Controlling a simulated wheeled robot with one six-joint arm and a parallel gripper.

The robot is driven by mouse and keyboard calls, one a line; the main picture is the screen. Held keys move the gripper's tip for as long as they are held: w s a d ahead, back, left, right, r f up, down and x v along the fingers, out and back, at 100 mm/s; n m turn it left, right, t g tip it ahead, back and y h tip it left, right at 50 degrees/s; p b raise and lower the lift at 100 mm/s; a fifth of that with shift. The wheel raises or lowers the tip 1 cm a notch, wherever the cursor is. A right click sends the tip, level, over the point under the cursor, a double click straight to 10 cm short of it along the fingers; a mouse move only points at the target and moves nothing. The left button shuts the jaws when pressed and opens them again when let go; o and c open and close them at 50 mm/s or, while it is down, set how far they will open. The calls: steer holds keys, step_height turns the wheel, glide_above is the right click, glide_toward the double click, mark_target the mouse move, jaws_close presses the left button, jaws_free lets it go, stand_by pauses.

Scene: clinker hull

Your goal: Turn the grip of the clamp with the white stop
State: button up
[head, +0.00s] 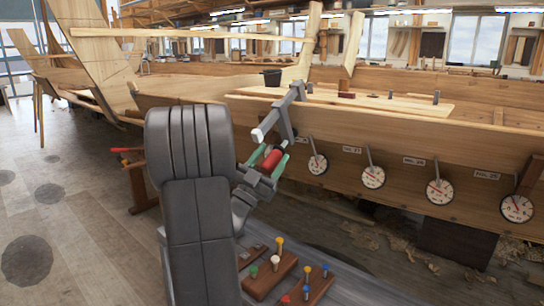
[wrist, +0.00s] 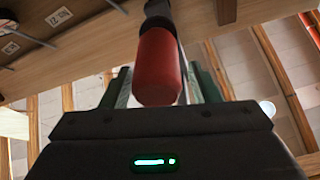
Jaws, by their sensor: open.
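A grey clamp (head: 284,112) sits over the top edge of the hull planking in the head view. A white stop (head: 258,135) is on its lower left end. Its red grip (head: 271,158) hangs below, in front of the planks. My gripper (head: 267,164) is open, with its green-edged fingers on either side of the red grip. In the wrist view, the red grip (wrist: 160,66) stands between the spread fingers of my gripper (wrist: 163,88), its rounded end towards the palm. Contact with the fingers cannot be told. My arm hides the hull to the left.
Several round dials (head: 373,177) with labels line the hull side to the right. A black bucket (head: 272,78) stands on the board above. A wooden tray (head: 262,282) with coloured pegs is low in front. A red-handled tool (head: 128,150) is at left, beside open floor.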

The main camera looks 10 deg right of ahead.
steer(key=v, duration=1.3)
steer(key=shift+p, duration=0.3)
steer(key=shift+w+r, duration=0.1)
